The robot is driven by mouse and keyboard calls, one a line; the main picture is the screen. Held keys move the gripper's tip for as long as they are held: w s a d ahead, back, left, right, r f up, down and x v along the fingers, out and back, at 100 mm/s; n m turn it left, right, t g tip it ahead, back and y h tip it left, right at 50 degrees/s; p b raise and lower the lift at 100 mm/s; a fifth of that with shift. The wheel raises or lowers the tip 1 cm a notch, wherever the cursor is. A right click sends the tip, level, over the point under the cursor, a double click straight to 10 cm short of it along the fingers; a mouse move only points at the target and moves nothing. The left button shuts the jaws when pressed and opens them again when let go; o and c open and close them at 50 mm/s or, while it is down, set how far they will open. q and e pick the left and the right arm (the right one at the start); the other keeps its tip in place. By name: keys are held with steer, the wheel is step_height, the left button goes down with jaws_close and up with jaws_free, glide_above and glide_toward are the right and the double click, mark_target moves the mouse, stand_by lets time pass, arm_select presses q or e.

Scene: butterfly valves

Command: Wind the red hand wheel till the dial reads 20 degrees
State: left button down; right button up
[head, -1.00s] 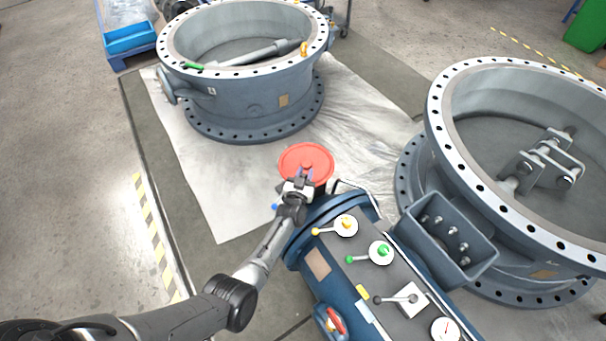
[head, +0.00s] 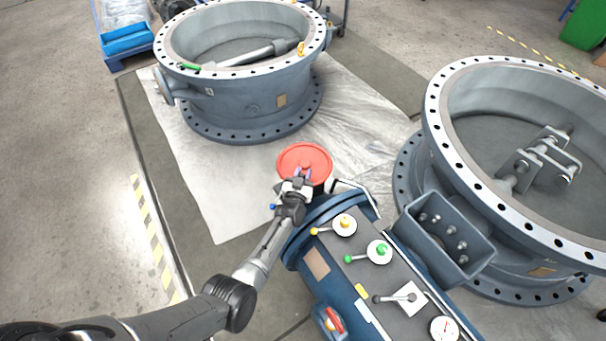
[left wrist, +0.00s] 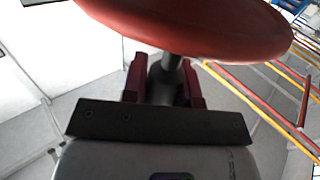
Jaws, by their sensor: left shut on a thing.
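The red hand wheel (head: 305,158) sits at the far end of the blue actuator body (head: 318,232) in the head view. It also fills the top of the left wrist view (left wrist: 190,28). My left gripper (head: 302,176) is at the wheel's near side. In the left wrist view my gripper's dark red fingers (left wrist: 163,84) are shut around a dark post under the wheel. The round dial (head: 444,329) is at the bottom right of the head view, on the actuator's top. It is too small to read. My right gripper is not in view.
Levers with a yellow knob (head: 344,224), a green knob (head: 379,251) and a grey handle (head: 409,297) stand on the actuator top. A large open valve body (head: 520,215) is at right, another (head: 250,85) behind. Bare floor lies left.

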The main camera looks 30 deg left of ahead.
arm_select(q)
steer(key=c, duration=0.9)
jaws_free()
steer(key=shift+w, duration=0.1)
steer(key=shift+a, duration=0.1)
